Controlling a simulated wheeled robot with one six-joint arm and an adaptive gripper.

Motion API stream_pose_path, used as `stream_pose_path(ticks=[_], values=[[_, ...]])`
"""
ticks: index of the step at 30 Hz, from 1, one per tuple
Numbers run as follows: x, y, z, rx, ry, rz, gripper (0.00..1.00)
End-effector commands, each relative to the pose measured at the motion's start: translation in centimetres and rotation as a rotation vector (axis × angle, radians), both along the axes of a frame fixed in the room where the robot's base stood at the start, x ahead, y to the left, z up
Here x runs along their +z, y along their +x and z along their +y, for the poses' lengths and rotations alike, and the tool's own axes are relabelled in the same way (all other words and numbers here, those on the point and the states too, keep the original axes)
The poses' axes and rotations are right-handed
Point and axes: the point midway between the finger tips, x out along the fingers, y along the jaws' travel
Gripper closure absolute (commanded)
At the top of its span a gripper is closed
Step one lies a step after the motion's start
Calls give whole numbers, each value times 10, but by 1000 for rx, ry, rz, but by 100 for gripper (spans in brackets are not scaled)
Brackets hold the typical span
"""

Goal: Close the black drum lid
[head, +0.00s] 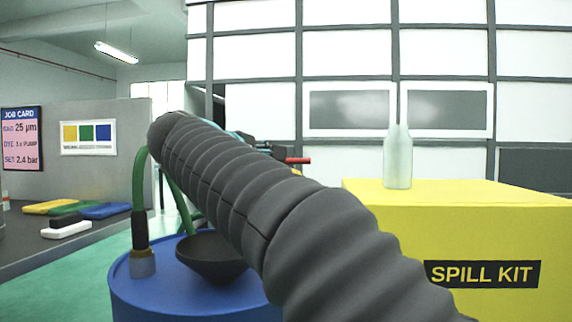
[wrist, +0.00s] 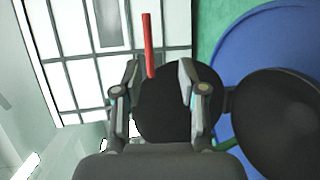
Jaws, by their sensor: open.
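A black round lid (wrist: 170,105) shows in the wrist view, joined at its right edge to a black funnel (wrist: 280,125) and swung open away from it. A red rod (wrist: 149,45) stands out past the lid; it also shows in the head view (head: 297,160). The funnel (head: 208,258) sits on the blue drum (head: 190,298) in the head view, where my arm hides the lid. My gripper (wrist: 158,68) is open, its fingers either side of the lid's near face and the rod. I cannot tell whether they touch.
A green hose (head: 139,185) meets a fitting on the drum's left. A yellow spill kit box (head: 400,230) stands at the right with a clear bottle (head: 398,160) on it. A bench (head: 60,240) with coloured pieces is at the far left.

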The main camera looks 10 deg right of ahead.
Motion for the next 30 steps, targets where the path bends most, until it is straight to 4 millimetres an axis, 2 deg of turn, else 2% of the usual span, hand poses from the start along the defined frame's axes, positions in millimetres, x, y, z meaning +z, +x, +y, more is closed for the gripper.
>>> stream_pose_path(ticks=[3, 8, 24, 30], values=[[11, 4, 9, -5, -36, -21, 59], [13, 13, 2, -8, -44, -26, 59], [-2, 84, -60, -9, -42, -25, 59], [-5, 101, -74, -6, -41, -26, 59]])
